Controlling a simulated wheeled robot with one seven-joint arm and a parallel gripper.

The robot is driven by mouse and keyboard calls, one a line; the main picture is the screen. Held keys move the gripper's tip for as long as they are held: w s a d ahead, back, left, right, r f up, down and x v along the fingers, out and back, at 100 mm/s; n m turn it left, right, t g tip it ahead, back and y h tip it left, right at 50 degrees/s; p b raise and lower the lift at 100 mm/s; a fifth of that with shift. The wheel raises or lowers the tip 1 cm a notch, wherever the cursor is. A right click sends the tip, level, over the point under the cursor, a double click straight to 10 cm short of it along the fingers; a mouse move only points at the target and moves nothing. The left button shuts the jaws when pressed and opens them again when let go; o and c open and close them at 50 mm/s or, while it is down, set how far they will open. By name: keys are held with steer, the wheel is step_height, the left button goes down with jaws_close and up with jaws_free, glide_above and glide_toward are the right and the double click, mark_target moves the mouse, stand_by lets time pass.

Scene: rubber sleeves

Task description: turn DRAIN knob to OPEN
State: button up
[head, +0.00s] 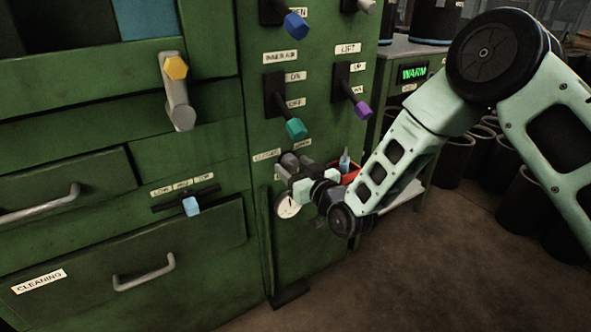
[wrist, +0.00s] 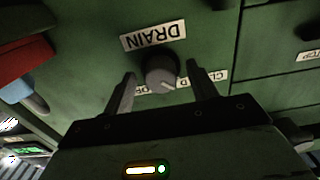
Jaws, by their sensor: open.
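The DRAIN knob (wrist: 160,70) is a round grey knob on the green panel, under an upside-down DRAIN label (wrist: 153,36) in the wrist view. A CLOSED label (wrist: 215,75) shows in part at its right, and another label, partly hidden, at its left. The knob's pointer direction is hard to tell. My gripper (wrist: 162,80) is open, with one finger on each side of the knob; I cannot tell whether they touch it. In the head view my gripper (head: 290,168) is at the panel, below the CLOSED label (head: 267,155), and hides the knob.
A white gauge (head: 287,207) sits just below my gripper. A teal-tipped lever (head: 296,128) and a purple-tipped lever (head: 362,110) stick out above. A red bin (head: 350,173) is close on the right. A light-blue slider knob (head: 191,206) is on the left.

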steer(key=c, duration=1)
steer(key=shift+m, duration=0.4)
steer(key=m+p, duration=0.1)
steer(key=m, duration=0.2)
steer(key=shift+m, duration=0.3)
steer(key=m+p, duration=0.1)
steer(key=m, duration=0.3)
steer(key=shift+m, duration=0.3)
steer(key=m, duration=0.4)
steer(key=shift+m+p, duration=0.3)
steer(key=shift+p, duration=0.1)
steer(key=shift+s+m+p, duration=0.1)
steer(key=shift+m+p, duration=0.2)
steer(key=shift+m, duration=1.9)
steer(key=shift+a, duration=0.1)
